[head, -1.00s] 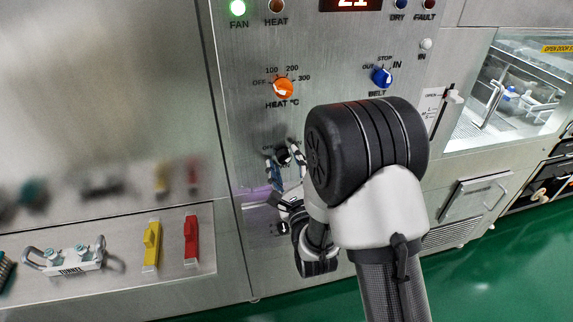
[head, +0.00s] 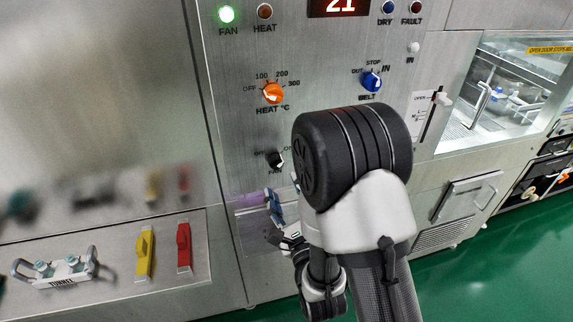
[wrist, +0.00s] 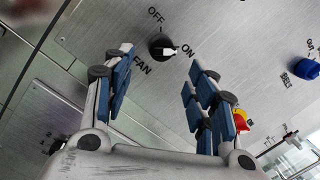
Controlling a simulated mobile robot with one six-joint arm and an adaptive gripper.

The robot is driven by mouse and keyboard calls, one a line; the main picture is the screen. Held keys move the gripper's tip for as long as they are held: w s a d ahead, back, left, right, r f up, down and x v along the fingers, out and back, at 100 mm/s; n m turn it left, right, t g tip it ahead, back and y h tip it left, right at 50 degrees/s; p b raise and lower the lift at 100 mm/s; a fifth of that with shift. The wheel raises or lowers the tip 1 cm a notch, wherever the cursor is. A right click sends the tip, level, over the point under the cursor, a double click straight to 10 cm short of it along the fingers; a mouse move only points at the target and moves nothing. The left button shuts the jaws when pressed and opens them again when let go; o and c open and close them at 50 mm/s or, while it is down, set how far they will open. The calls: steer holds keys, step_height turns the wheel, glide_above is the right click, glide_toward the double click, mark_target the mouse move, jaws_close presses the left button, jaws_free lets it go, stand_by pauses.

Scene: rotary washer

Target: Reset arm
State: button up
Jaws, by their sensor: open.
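My gripper (wrist: 160,98) is open and empty in the wrist view, its two blue-padded fingers spread apart below the black fan knob (wrist: 163,47). The knob's white pointer is turned toward ON. In the head view my gripper (head: 272,222) is partly hidden by my own arm and sits below the fan knob (head: 275,160), apart from it. The green fan lamp (head: 227,14) is lit, and the red display (head: 334,6) reads 21.
The orange heat knob (head: 273,93) and blue belt knob (head: 371,81) are on the steel panel above. A yellow handle (head: 144,253), a red handle (head: 184,247) and a metal-handled fixture (head: 62,270) stand on the left ledge. Green floor (head: 480,270) is open at right.

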steer(key=s+d+r+n+g+h, duration=0.4)
steer(key=d+n+g, duration=0.35)
steer(key=n, duration=0.65)
steer(key=s+d+r+n+g, duration=0.1)
steer(key=s+d+n+g, duration=0.1)
steer(key=s+n, duration=0.2)
steer(key=s+d+r+n+g+h, duration=0.1)
steer(key=s+n, duration=0.3)
steer(key=s, duration=0.7)
steer(key=s+d+r+n+g, duration=0.2)
steer(key=s+d+n+g, duration=0.1)
steer(key=s, duration=0.5)
steer(key=shift+d+n, duration=0.6)
steer(key=shift+o, duration=0.3)
steer(key=shift+w+g, duration=0.1)
steer(key=shift+g, duration=0.15)
